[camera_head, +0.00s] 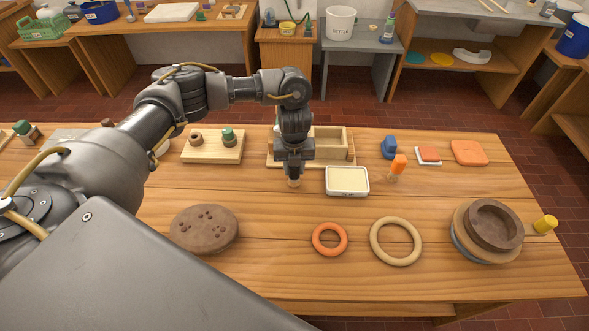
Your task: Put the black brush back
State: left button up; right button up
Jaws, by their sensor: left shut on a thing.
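My left gripper (294,171) reaches over the middle of the table, pointing down, just in front of a wooden tray (331,131) with raised sides. It is shut on a small upright thing, apparently the black brush (294,183), of which only the pale lower end shows below the fingers. Its upper part is hidden in the dark gripper. I cannot tell whether its end touches the table. A similar upright piece with an orange top (398,164) stands to the right. My right gripper is not in view.
A pale-topped box (347,180) is close to the gripper's right. A wooden board with stamps (213,148) lies left. In front are a brown speckled disc (204,229), an orange ring (330,239), a beige ring (396,242) and a round wheel (487,231).

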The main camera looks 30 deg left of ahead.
pick_arm(q)
jog(key=shift+f+p, duration=0.3)
jog(key=shift+f, duration=0.25)
jog(key=shift+s+f, duration=0.1)
jog(key=o, duration=0.9)
jog(key=shift+o, duration=0.4)
jog(key=shift+f, duration=0.1)
jog(key=shift+f+b, duration=0.2)
jog(key=shift+b, duration=0.2)
notch_tip(320, 180, up, 11)
jog(key=shift+r, duration=0.1)
